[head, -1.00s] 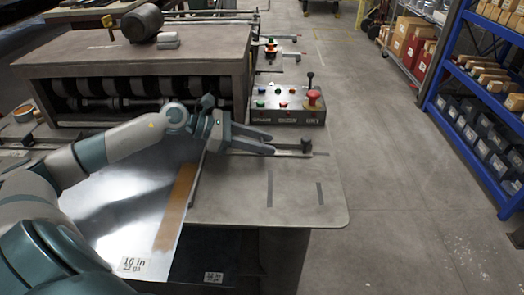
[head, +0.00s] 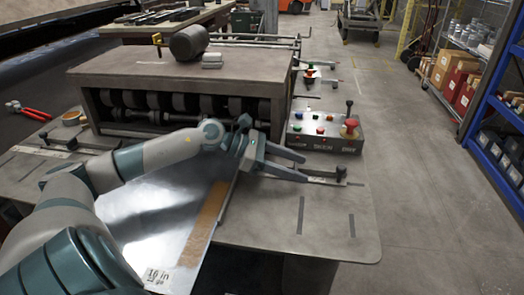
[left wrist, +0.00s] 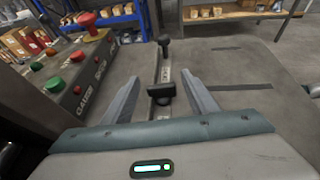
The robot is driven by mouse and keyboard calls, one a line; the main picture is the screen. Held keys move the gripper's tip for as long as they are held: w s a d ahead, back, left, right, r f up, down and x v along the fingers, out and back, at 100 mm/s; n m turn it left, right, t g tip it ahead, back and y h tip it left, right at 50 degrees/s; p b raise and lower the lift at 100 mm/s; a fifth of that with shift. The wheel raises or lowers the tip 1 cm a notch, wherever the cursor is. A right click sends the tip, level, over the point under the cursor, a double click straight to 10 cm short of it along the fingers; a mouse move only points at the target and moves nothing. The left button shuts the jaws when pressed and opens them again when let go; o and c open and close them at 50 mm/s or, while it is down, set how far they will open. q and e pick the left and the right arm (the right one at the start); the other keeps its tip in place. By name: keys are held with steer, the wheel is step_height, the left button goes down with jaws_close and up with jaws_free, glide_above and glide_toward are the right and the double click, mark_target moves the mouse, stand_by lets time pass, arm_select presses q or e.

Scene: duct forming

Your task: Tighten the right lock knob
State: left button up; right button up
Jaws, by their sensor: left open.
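The right lock knob (head: 340,172) is a small dark upright knob at the right end of a flat metal rail on the tabletop, right of the sheet. In the left wrist view, the knob (left wrist: 164,42) stands at the rail's far end, beyond my fingertips. My left gripper (head: 305,169) is open and points along the rail toward the knob, apart from it. In the left wrist view, my left gripper (left wrist: 161,78) has its fingers on either side of the rail, with a black block (left wrist: 160,93) between them. My right gripper is out of view.
A control box (head: 325,131) with buttons, a red stop knob and a lever stands just behind the rail. The roller machine (head: 180,85) is behind my arm. A shiny metal sheet (head: 150,215) lies below it. The tabletop (head: 325,225) in front of the rail is clear.

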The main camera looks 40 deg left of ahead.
arm_select(q)
steer(key=shift+b+v, duration=0.3)
steer(key=shift+v, duration=0.7)
steer(key=shift+s+a, duration=0.3)
steer(key=shift+b+v, duration=0.45)
steer(key=shift+v, duration=1.2)
steer(key=v, duration=1)
steer(key=shift+r, duration=0.3)
steer(key=shift+s+a+r, duration=0.2)
steer(key=shift+s+a, duration=0.05)
steer(key=shift+a, duration=0.1)
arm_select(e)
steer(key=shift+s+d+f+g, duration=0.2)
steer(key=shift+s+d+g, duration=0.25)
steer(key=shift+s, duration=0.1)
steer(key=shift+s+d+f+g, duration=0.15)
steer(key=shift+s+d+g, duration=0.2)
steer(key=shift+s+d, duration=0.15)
